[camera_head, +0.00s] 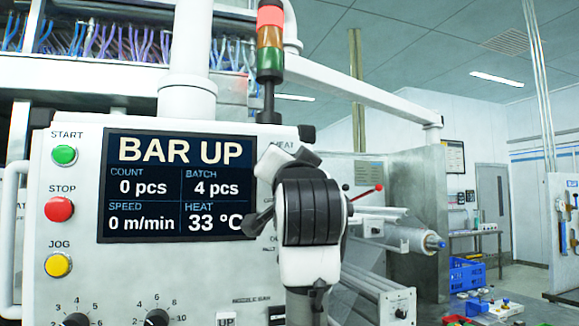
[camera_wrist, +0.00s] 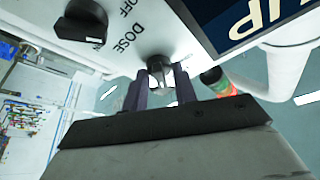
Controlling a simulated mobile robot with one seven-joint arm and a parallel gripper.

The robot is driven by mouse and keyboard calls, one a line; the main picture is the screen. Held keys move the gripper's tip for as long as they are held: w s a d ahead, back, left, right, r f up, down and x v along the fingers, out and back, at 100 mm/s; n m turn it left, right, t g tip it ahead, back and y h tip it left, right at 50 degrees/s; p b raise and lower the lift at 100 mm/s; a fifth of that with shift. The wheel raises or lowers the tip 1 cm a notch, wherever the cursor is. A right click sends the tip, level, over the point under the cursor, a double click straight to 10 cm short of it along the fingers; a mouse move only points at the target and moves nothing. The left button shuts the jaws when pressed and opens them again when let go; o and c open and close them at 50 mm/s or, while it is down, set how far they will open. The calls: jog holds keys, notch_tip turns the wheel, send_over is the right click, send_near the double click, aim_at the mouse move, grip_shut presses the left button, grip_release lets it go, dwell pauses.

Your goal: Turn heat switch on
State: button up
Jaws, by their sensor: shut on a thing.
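The heat switch (camera_wrist: 158,66) is a dark knob on the white panel (camera_head: 32,200), seen between my fingertips in the wrist view. My gripper (camera_wrist: 160,84) is shut on it, with one finger on each side. The "HEAT" label shows at the panel's top right in the head view, partly covered by my arm. The switch is hidden there. The fingers cover much of the knob, so I cannot read its setting. The display (camera_head: 180,187) shows "BAR UP" and heat 33 °C.
A second black knob (camera_wrist: 82,24), beside "DOSE" and "OFF" labels, sits close to my fingers. A signal tower (camera_head: 270,45) stands behind the panel's top edge. Start (camera_head: 64,155), stop (camera_head: 59,209) and jog (camera_head: 58,265) buttons line the panel's left side.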

jog(key=shift+r, duration=0.1)
dwell(0.3)
jog(key=o, duration=1)
jog(key=shift+c, duration=0.2)
jog(key=b+v, duration=0.6)
jog(key=v, duration=0.8)
jog(key=shift+w, duration=0.15)
